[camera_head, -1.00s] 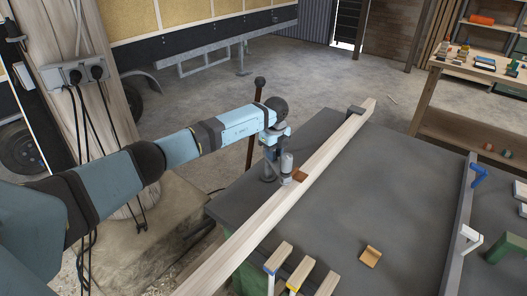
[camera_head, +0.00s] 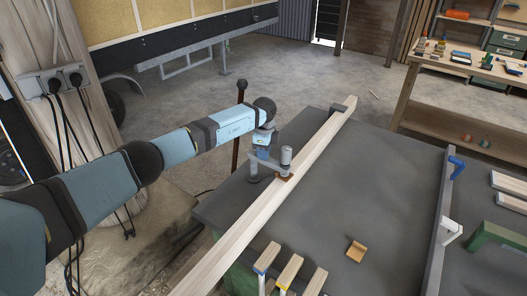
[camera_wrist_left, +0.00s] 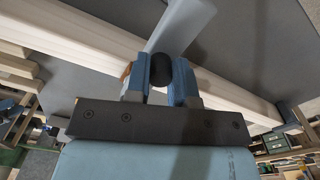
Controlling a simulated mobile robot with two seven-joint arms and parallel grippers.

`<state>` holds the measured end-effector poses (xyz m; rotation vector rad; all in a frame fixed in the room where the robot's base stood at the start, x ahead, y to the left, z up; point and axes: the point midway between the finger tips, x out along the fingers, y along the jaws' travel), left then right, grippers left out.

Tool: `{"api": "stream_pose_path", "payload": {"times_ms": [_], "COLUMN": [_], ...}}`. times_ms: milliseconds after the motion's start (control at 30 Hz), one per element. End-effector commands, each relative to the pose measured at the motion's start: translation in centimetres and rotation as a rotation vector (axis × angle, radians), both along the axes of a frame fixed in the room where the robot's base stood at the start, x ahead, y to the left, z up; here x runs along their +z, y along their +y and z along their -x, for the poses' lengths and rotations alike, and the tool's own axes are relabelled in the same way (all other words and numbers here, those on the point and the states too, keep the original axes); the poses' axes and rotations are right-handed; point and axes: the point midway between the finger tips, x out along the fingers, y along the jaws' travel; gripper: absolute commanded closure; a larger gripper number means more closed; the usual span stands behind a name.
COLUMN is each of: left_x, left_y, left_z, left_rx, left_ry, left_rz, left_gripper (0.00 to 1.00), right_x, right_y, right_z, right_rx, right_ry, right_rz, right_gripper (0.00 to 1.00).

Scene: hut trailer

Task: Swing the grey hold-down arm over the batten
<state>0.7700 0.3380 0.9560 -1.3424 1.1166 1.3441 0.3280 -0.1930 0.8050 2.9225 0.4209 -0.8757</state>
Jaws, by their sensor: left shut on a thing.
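The pale wooden batten (camera_head: 318,142) lies diagonally across the grey bench. The grey hold-down arm (camera_head: 270,164) reaches from its post (camera_head: 254,172) at the batten's left side, and its upright grey end cylinder (camera_head: 286,157) stands over a brown pad (camera_head: 287,177) on the batten. Whether the cylinder touches the pad is unclear. My left gripper (camera_head: 265,150) is at the arm, left of the batten. In the left wrist view, its blue fingers (camera_wrist_left: 160,80) are shut on a dark round knob (camera_wrist_left: 162,68) by the grey arm (camera_wrist_left: 183,25). The batten (camera_wrist_left: 65,42) also shows there.
A grey stop block (camera_head: 344,102) is at the batten's far end. Several short wood pieces (camera_head: 290,270) lie near the front edge. A small tan block (camera_head: 356,250) sits on the open bench top (camera_head: 385,170). A grey rail (camera_head: 440,225) runs along the right.

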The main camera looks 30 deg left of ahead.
Motion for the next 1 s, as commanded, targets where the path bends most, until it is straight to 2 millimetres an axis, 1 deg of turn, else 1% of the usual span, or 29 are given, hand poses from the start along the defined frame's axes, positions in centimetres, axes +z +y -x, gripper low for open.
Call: {"api": "stream_pose_path", "payload": {"times_ms": [300,333,433,767,867,967,1000], "left_x": [0.2,0.2,0.2,0.3,1.3,2.9,3.8], "left_y": [0.1,0.1,0.0,0.0,0.0,0.0,0.0], "left_z": [-0.1,-0.1,-0.1,-0.1,-0.1,-0.1,-0.1], "left_rx": [0.003,0.003,0.003,0.001,0.0,-0.001,0.0], "left_ry": [-0.004,-0.004,-0.003,-0.002,-0.004,-0.005,-0.005], "left_rz": [0.0,0.0,0.0,0.001,0.0,0.001,0.001], "left_gripper": [1.0,0.76,0.53,0.52,0.52,0.52,0.52], "right_x": [0.0,0.0,-0.1,-0.3,-0.3,-0.4,-0.5], "right_y": [0.0,0.0,0.0,0.0,0.0,0.0,0.0], "right_z": [0.0,0.0,0.0,0.1,0.1,0.1,0.1], "right_rx": [0.0,0.0,0.0,0.0,0.0,0.0,0.0], "right_ry": [0.0,0.0,0.002,0.006,0.005,0.005,0.005], "right_rz": [0.0,0.0,0.001,0.002,0.001,0.001,0.001], "right_gripper": [0.57,0.57,0.57,0.57,0.57,0.57,0.57]}}
